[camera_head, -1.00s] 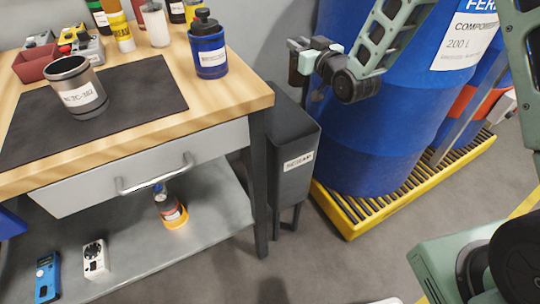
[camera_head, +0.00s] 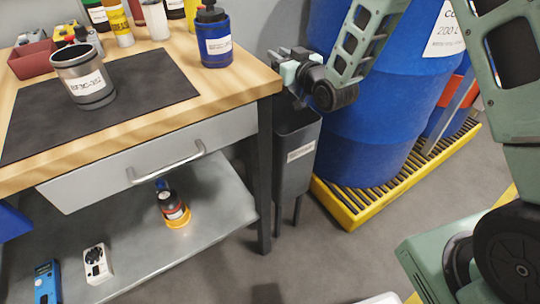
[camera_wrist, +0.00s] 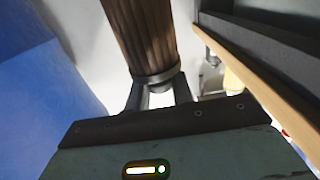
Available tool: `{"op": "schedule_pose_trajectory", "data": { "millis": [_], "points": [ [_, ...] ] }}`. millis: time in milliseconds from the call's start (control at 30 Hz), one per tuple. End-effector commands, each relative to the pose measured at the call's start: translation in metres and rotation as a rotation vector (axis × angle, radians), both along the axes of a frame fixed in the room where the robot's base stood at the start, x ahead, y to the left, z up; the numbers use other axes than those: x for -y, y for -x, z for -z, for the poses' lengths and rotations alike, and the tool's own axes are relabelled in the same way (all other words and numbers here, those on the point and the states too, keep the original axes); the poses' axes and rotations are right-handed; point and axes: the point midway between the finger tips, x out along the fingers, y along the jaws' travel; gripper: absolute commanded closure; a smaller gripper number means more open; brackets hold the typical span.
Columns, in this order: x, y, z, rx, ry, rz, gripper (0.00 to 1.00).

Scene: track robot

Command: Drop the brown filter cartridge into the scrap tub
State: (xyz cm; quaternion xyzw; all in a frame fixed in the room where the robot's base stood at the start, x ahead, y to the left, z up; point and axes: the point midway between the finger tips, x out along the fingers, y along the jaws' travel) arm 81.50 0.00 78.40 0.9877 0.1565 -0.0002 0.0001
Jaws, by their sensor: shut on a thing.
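The brown filter cartridge (camera_wrist: 140,35) is a ribbed cylinder with a grey end ring in the wrist view. My gripper (camera_wrist: 158,95) is shut on it near that ring. The cartridge's far end runs out of the picture. In the head view my gripper (camera_head: 284,64) is beside the bench's right corner, above the scrap tub. The cartridge cannot be made out clearly there. The scrap tub (camera_head: 295,170) is a tall dark grey bin on legs with a white label. Its upper part is partly hidden by my arm's end, and I cannot see into it.
The wooden workbench (camera_head: 215,108) stands left of the tub, with a steel mug (camera_head: 83,80) on a dark mat (camera_head: 130,112) and a blue bottle (camera_head: 212,45). A big blue drum (camera_head: 365,130) on a yellow spill pallet (camera_head: 350,215) stands right of the tub.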

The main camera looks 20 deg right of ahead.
Motion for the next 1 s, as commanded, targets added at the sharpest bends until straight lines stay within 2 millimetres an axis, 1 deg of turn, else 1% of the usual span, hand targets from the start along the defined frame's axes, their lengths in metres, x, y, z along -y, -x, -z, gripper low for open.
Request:
{"op": "schedule_pose_trajectory", "data": {
  "millis": [33,133,233,467,500,567,600,867,1000],
  "points": [
    [0.0,0.0,0.01,0.0,0.0,0.0,1.0],
    [0.0,0.0,0.018,0.001,0.0,0.0,1.0],
    [0.0,0.0,0.021,0.001,0.001,0.0,1.0],
    [0.0,0.0,0.021,0.002,-0.001,0.0,1.0],
    [0.0,0.0,0.021,0.002,-0.001,0.0,0.74],
    [0.0,0.0,0.021,0.002,-0.001,0.0,0.57],
    [0.0,0.0,0.021,0.001,0.0,0.0,0.51],
    [0.0,0.0,0.022,-0.001,0.0,0.0,0.51],
    [0.003,0.008,0.022,-0.001,0.0,0.001,0.51]
  ]
}}
